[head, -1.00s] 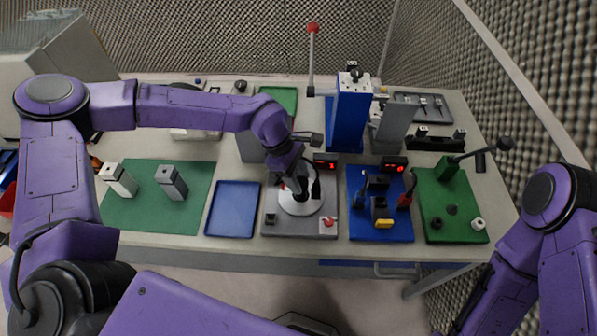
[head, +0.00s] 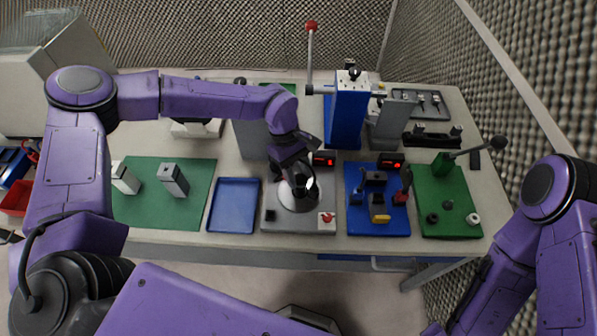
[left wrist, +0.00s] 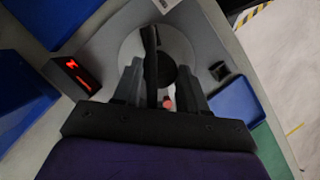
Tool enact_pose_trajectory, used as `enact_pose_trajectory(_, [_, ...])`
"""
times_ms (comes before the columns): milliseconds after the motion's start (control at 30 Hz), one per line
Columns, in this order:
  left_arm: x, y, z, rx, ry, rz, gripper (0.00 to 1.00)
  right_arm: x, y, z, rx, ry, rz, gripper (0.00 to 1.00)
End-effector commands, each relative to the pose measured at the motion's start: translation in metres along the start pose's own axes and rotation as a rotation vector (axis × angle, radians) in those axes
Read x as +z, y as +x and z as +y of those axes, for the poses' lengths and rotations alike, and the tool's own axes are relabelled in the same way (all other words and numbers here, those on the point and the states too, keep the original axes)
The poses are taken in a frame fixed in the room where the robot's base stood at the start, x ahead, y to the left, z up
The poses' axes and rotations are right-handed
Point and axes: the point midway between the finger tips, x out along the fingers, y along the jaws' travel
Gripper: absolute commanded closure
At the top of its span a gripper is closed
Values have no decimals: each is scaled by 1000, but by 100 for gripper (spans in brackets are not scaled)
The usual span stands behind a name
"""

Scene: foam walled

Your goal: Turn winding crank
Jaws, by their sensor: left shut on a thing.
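The winding unit is a grey base plate (head: 285,222) with a round pale disc (head: 298,205) and a dark crank on it, standing at the middle front of the table. My left gripper (head: 303,186) reaches down over the disc and hides much of the crank in the head view. In the left wrist view the two fingers (left wrist: 160,90) are closed around the dark crank (left wrist: 150,45), above the disc (left wrist: 183,45). A small display (head: 323,160) with red digits stands behind the disc; it also shows in the left wrist view (left wrist: 73,72). My right gripper is out of view.
A blue tray (head: 233,206) lies left of the unit, and a blue fixture board (head: 365,225) close to its right. A green board with a lever (head: 440,215) stands further right. A tall blue press (head: 347,118) rises behind. A green mat (head: 150,215) lies left.

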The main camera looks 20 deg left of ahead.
Motion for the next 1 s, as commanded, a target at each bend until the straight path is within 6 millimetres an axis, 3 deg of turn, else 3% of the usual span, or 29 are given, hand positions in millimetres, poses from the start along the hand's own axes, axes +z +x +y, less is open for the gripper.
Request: enact_pose_trajectory(1000, [1,1,4,-179,431,1,88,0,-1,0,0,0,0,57])
